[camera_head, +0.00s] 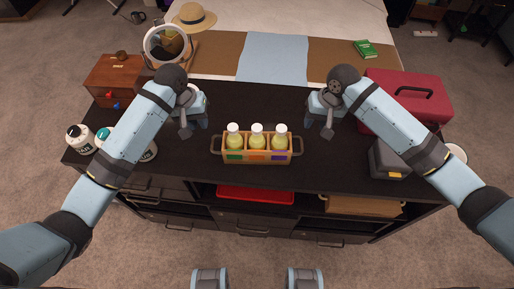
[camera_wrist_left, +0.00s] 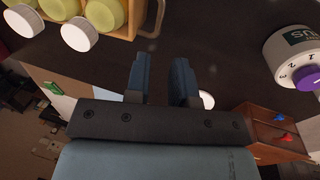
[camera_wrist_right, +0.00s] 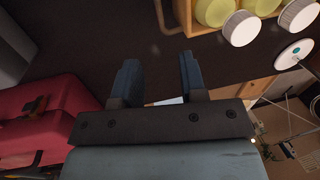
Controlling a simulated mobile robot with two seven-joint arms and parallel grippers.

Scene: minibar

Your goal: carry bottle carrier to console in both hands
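A wooden bottle carrier (camera_head: 257,163) with three yellow-green, white-capped bottles (camera_head: 257,143) stands upright on the dark cabinet top (camera_head: 310,172). It has a handle at each end and coloured labels on its front. My left gripper (camera_head: 186,131) is open and empty, to the left of the carrier and apart from it. In the left wrist view its fingers (camera_wrist_left: 161,62) are spread, with the near handle (camera_wrist_left: 156,20) above. My right gripper (camera_head: 328,133) is open and empty, to the right of the carrier. Its fingers (camera_wrist_right: 158,64) are spread below the other handle (camera_wrist_right: 162,18).
A red case (camera_head: 408,97) and a dark grey box (camera_head: 388,160) stand at the right. A bed with a blue runner (camera_head: 272,58) lies behind.

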